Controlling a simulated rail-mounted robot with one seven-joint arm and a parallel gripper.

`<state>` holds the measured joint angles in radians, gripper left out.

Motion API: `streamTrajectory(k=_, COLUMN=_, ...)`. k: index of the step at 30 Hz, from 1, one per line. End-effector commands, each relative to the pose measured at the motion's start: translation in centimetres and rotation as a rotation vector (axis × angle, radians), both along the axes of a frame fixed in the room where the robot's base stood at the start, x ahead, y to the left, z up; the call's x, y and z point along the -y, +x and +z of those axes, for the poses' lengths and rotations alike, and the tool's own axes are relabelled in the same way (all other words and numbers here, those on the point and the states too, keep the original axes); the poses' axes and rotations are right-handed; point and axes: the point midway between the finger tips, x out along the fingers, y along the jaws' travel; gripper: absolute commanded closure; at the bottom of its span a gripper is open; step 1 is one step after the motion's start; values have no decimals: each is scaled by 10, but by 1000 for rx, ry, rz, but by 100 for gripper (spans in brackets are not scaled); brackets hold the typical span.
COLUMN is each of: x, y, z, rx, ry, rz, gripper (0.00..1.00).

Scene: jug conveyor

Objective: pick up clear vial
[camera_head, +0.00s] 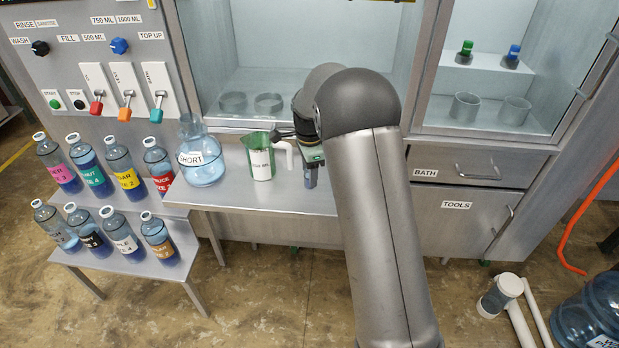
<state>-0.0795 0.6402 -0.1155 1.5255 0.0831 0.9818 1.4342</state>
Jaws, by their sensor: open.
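A small pale-blue translucent piece, which looks like the clear vial (310,178), shows at the front edge of the steel counter. My gripper (311,163) is directly above it, and its jaws are open. My gripper hides the upper part of the vial. I cannot tell whether the jaws surround it or touch it.
A green-filled measuring jug (262,164) stands close to the left of my gripper. A round flask labelled SHORT (201,165) is further left. Several labelled bottles stand on the stepped shelf (80,258) at left. My arm hides the counter's right part.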

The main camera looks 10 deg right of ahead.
Motion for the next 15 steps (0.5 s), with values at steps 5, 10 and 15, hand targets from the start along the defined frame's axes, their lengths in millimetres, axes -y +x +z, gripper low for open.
streamTrajectory(k=5, x=0, y=1, z=-17, rx=0, ry=0, rz=0, gripper=49)
streamTrajectory(k=10, x=0, y=1, z=-18, rx=2, ry=0, rz=1, gripper=49)
streamTrajectory(k=15, x=0, y=1, z=-18, rx=1, ry=0, rz=0, gripper=80)
